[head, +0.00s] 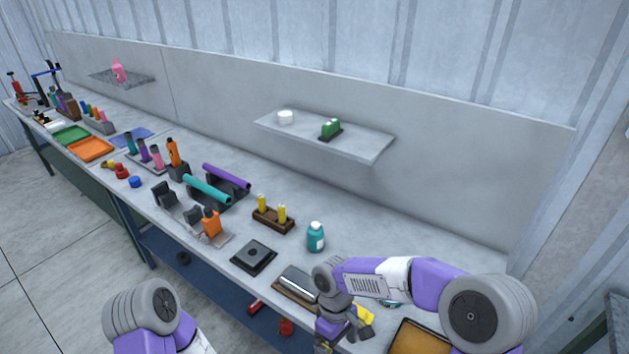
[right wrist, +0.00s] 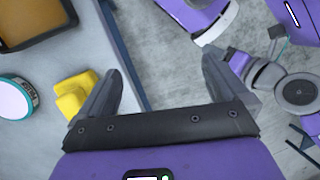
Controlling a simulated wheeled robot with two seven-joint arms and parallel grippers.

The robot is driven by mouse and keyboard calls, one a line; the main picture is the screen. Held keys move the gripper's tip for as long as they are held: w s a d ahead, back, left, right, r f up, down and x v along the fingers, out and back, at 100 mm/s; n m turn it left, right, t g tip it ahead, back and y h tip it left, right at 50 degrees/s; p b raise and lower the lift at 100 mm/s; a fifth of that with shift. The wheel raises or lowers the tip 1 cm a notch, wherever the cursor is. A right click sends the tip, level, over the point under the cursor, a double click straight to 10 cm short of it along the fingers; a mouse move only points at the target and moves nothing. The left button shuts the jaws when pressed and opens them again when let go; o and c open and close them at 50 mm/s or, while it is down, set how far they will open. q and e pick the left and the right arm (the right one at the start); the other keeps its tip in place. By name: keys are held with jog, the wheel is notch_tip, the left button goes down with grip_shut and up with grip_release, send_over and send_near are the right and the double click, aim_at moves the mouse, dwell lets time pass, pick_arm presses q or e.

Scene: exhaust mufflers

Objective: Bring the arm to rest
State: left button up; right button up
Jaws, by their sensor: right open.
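My right arm reaches in from the right in the head view, over the near edge of the workbench (head: 330,242). My right gripper (head: 330,345) is at the bottom of that view, partly cut off. In the right wrist view my right gripper (right wrist: 162,78) is open, with nothing between its two fingers. The fingers point across the bench's edge, with floor below one of them. My left arm shows at the lower left of the head view; its gripper is out of sight.
A yellow object (right wrist: 73,95) lies close beside one right finger; contact is unclear. A brown tray (head: 415,340), a teal bottle (head: 316,237), a black plate (head: 253,256) and a grey cylinder on a stand (head: 297,282) are near. A wall shelf (head: 350,142) hangs behind.

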jog(key=s+d+f+m+t+y+b, duration=0.1)
jog(key=s+f+m+b, duration=0.1)
jog(key=f, duration=0.8)
jog(key=s+d+f+m+t+y+b, duration=0.1)
jog(key=s+f+m, duration=0.4)
jog(key=f, duration=0.5)
jog(key=s+d+f+m+t+y+b, duration=0.2)
jog(key=s+f+m+y+b, duration=0.1)
jog(key=f, duration=0.6)
jog(key=shift+s+d+f+m+b, duration=0.15)
jog(key=shift+s+f+m+b, duration=0.25)
jog(key=shift+s+m+b, duration=0.6)
jog(key=shift+w, duration=0.25)
